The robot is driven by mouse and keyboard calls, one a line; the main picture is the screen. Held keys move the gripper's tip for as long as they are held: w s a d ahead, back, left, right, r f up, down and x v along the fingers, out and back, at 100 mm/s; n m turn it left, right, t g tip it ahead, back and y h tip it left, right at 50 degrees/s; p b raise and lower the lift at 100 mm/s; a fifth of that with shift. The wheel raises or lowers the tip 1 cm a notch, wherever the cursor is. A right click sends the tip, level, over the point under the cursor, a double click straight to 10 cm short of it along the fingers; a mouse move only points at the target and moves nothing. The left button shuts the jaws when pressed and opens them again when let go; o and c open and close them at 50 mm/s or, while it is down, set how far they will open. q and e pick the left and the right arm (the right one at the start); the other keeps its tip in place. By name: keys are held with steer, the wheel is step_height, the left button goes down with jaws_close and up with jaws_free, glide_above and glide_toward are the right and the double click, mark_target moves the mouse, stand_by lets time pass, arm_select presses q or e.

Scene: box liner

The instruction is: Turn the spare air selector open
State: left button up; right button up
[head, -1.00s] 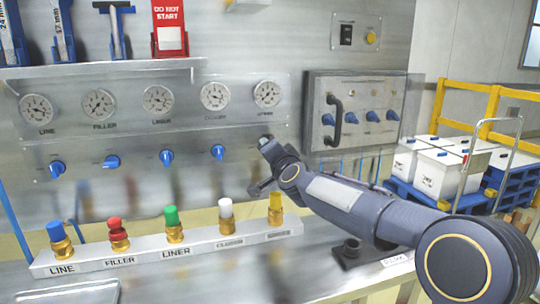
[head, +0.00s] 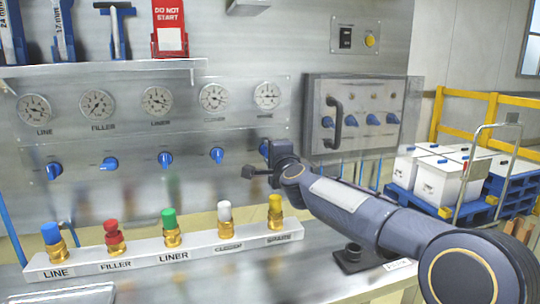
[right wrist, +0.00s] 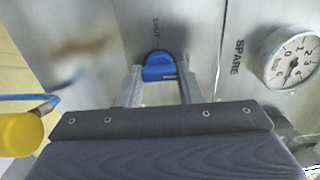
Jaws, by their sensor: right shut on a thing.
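The spare air selector is a blue knob (head: 264,148) at the right end of the row of blue selectors, below the rightmost gauge. My right gripper (head: 268,158) is at it and hides most of it in the head view. In the right wrist view the blue knob (right wrist: 160,71) sits between the two fingers of my right gripper (right wrist: 160,82), which is shut on it. A "SHUT" label (right wrist: 157,32) is above the knob there, and the gauge marked SPARE (right wrist: 292,60) is at the right. The knob's exact angle is hard to tell. My left gripper is not in view.
A rail with coloured caps (head: 165,258) runs below the selectors; its yellow cap (head: 275,207) is close under my right gripper. A panel box with a black handle (head: 333,125) stands out from the wall just right of the gripper.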

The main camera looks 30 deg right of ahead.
stand_by(0.4)
steer(key=o, duration=1)
steer(key=shift+c, duration=0.2)
steer(key=shift+s, duration=0.1)
steer(key=v, duration=0.7)
steer(key=shift+s, duration=0.35)
steer(key=shift+a, duration=0.1)
